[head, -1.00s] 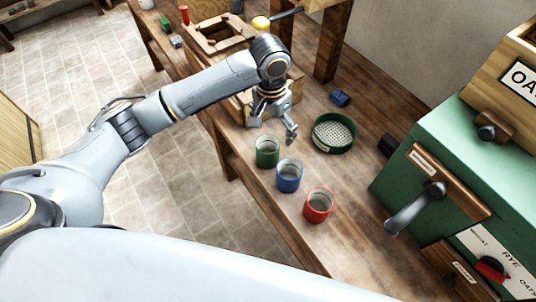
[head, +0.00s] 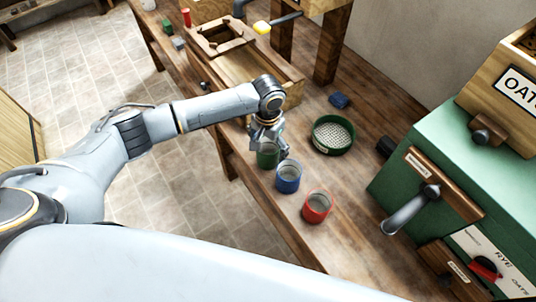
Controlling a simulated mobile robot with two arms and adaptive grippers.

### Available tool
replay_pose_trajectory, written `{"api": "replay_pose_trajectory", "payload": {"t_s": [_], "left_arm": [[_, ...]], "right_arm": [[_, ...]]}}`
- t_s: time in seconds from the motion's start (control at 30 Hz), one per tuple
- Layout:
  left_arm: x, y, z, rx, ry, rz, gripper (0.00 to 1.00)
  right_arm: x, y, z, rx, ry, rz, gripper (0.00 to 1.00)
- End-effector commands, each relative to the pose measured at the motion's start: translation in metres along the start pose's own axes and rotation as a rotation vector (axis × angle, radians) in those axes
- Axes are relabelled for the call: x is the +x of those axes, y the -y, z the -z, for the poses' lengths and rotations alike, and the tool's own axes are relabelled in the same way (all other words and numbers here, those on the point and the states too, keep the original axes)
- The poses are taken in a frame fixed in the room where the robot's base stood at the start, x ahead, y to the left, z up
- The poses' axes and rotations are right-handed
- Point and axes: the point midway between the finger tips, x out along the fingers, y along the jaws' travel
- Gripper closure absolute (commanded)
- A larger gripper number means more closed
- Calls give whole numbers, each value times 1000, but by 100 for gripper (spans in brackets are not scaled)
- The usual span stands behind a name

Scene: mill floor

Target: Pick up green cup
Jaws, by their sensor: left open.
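The green cup (head: 267,158) stands on the wooden bench, the farthest in a row of three cups. My left gripper (head: 270,145) is open and right at the green cup, with its fingers around or just above the rim; the gripper hides the cup's upper part. I cannot tell whether the fingers touch it. My right gripper is not in view.
A blue cup (head: 288,178) stands close beside the green one, and a red cup (head: 317,207) stands nearer. A green round sieve (head: 333,134) lies right of the gripper. A green machine (head: 450,165) with a handle stands at the right. A wooden box (head: 240,75) is behind.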

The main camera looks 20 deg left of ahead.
Motion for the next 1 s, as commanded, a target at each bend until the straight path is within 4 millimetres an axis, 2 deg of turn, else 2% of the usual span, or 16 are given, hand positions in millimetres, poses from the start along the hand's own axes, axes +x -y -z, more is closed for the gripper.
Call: {"api": "replay_pose_trajectory", "payload": {"t_s": [0.03, 0.2, 0.47, 0.77, 0.8, 1.0], "left_arm": [[5, 0, -2, 0, 3, 1, 9], [24, 0, -1, -1, 0, 1, 9], [26, 0, -1, 0, -1, 0, 11], [26, 0, -1, 0, -1, 0, 72], [26, 0, 0, 0, -2, 0, 75], [25, 0, 0, -1, -2, 0, 75]], "right_arm": [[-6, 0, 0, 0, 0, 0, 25], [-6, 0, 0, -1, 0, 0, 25], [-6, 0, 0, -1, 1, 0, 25], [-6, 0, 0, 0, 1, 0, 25], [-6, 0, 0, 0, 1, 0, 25], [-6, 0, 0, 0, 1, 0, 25]]}}
